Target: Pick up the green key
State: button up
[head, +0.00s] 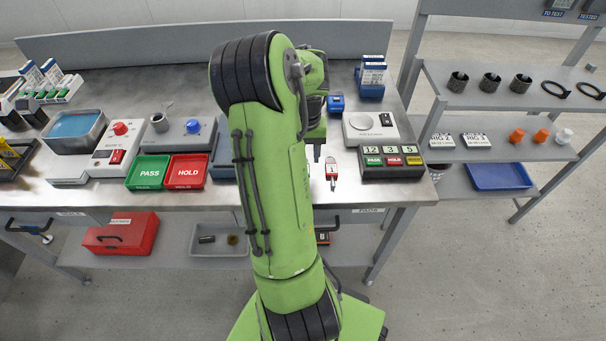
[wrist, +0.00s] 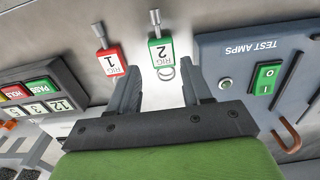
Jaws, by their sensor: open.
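The green key (wrist: 161,52) is a green-framed tag marked RIG 2, with a metal shaft and a ring, lying on the steel bench in the wrist view. In the head view my arm hides it. My gripper (wrist: 161,76) is open, its two fingers either side of the key's ring end, with the tag just beyond the fingertips. Nothing is held. A red key (wrist: 109,61) marked RIG 1 lies just left of the left finger; it also shows in the head view (head: 332,171).
The TEST AMPS box (wrist: 235,62) with a green switch stands close right of the right finger. The PASS/HOLD counter box (head: 392,160) and a white scale (head: 370,128) stand right of the keys. Green PASS (head: 148,173) and red HOLD (head: 187,172) trays lie left of my arm.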

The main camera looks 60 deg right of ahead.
notch_tip(320, 180, down, 5)
jog(key=shift+w+a+r+b, duration=0.15)
jog(key=shift+b, duration=0.65)
jog(key=shift+r, duration=0.1)
jog(key=shift+c, duration=0.5)
jog(key=c, duration=0.7)
